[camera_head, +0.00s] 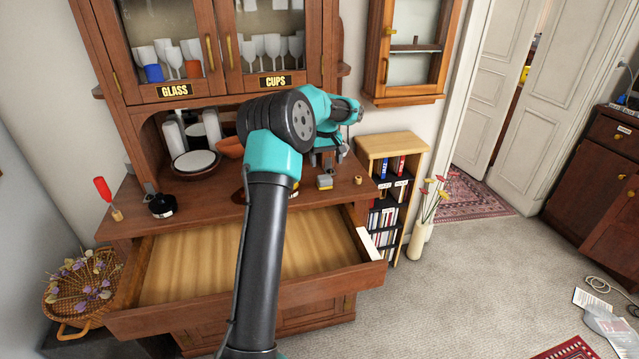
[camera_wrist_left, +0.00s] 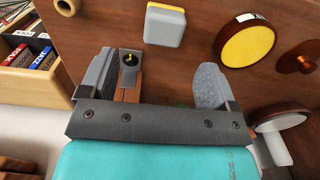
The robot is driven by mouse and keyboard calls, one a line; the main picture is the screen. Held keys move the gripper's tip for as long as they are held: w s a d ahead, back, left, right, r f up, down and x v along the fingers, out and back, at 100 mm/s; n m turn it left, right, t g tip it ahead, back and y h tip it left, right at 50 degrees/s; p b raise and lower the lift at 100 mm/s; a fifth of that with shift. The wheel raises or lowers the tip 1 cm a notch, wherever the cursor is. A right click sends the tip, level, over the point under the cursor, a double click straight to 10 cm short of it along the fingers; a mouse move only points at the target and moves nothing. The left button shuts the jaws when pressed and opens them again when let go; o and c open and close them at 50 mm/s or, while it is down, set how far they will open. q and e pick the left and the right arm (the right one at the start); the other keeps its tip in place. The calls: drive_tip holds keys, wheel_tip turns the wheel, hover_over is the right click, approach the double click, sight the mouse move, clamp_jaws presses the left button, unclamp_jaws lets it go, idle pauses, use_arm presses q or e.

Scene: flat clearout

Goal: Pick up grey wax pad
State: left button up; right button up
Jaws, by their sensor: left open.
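The grey wax pad is a small grey block with a yellow layer. It lies on the wooden sideboard top in the head view (camera_head: 325,183) and beyond the fingers, near the top edge, in the left wrist view (camera_wrist_left: 165,25). My left gripper (camera_head: 328,155) is above the sideboard, near the pad and apart from it. In the left wrist view the gripper (camera_wrist_left: 157,80) has its two grey fingers spread, with nothing held between them. My right gripper does not show.
A round yellow-faced tin (camera_wrist_left: 248,42) lies beside the pad. A small wooden ring (camera_head: 358,180) is to its right in the head view. The open drawer (camera_head: 190,262) juts out below the sideboard top. A bookcase (camera_head: 392,145) stands at right.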

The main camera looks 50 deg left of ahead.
sight(325, 177)
use_arm(q)
drive_tip(key=shift+f, duration=1.2)
drive_tip(key=shift+f, duration=0.1)
drive_tip(key=shift+s+f, duration=0.15)
drive_tip(key=shift+f, duration=1.1)
drive_tip(key=shift+s+f, duration=0.1)
drive_tip(key=shift+f, duration=1.15)
drive_tip(key=shift+c, duration=0.4)
drive_tip(key=c, duration=1)
drive_tip(key=shift+r, duration=0.1)
